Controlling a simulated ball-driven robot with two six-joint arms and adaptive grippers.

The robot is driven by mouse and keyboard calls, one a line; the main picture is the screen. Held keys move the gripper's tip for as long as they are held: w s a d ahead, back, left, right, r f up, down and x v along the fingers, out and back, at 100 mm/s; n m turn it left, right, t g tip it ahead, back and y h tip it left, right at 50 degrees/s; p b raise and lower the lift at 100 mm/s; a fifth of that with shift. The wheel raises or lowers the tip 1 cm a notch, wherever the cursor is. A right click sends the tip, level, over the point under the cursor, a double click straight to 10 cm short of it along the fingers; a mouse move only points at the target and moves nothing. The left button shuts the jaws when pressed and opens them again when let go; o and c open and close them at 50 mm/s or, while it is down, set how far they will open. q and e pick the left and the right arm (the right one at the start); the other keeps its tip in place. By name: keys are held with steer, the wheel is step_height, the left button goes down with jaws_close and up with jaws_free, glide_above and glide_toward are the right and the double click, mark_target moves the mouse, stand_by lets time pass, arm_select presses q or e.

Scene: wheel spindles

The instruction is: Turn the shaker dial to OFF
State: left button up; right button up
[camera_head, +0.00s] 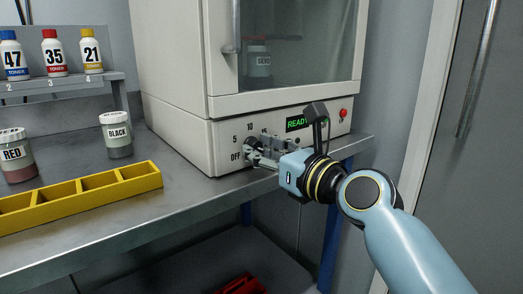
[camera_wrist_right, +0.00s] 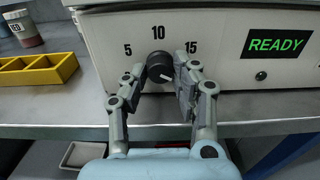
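The shaker dial (camera_wrist_right: 160,67) is a round black knob on the front panel of the white shaker cabinet (camera_head: 175,130). The numbers 5, 10 and 15 are around it. A white mark on the dial points to the lower right in the right wrist view. The OFF label (camera_head: 235,156) shows in the head view at the lower left of the dial; the left finger covers that area in the wrist view. My right gripper (camera_wrist_right: 161,78) is at the panel, its fingers spread on both sides of the dial. I cannot tell whether they touch it. My left gripper is out of view.
A green READY display (camera_wrist_right: 275,42) is right of the dial, with a red button (camera_head: 343,113) beyond it. A yellow rack (camera_head: 85,195), a BLACK jar (camera_head: 117,140) and a RED jar (camera_head: 15,158) stand on the metal bench. Toner bottles (camera_head: 54,55) stand on a shelf behind.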

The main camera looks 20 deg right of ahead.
jaws_close()
